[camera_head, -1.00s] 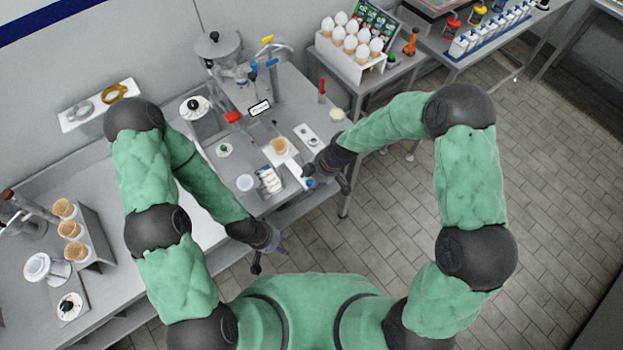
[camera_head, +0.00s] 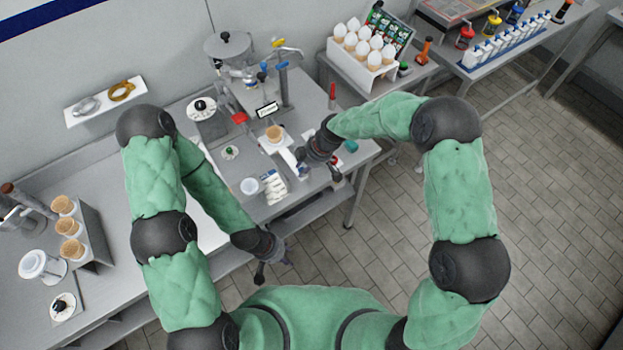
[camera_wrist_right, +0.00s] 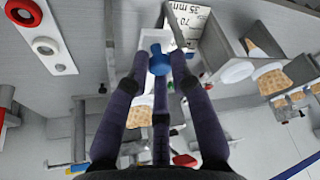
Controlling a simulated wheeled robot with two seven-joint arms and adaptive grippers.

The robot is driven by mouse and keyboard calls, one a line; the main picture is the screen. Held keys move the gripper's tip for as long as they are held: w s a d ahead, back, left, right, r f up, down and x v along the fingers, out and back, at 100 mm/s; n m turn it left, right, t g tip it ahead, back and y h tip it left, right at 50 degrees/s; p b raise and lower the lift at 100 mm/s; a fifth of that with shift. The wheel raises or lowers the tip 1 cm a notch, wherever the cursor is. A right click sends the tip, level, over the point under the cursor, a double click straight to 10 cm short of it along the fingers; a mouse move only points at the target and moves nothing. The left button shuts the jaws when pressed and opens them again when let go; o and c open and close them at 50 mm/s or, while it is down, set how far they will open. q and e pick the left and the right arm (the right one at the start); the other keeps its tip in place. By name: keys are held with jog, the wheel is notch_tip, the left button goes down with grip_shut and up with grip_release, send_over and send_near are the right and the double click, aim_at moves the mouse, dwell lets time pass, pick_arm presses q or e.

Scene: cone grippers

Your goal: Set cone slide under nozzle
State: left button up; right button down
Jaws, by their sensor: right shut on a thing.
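The cone slide (camera_head: 285,152) is a white slide on the steel counter with a wafer cone (camera_head: 274,132) upright at its far end. Its blue knob (camera_wrist_right: 158,62) lies between the dark fingers of my right gripper (camera_wrist_right: 168,78) in the right wrist view. In the head view my right gripper (camera_head: 303,160) is at the near end of the slide, shut on it. The cone is in front of the dispensing machine (camera_head: 235,72); the nozzle cannot be made out clearly. My left gripper (camera_head: 274,268) is empty, with its fingers apart, off the counter's front edge.

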jog(key=shift+a, duration=0.1)
jog(key=c, duration=1.1)
grip_release()
jog(key=shift+r, duration=0.1)
jog(key=v, duration=1.1)
jog(key=shift+r, duration=0.4)
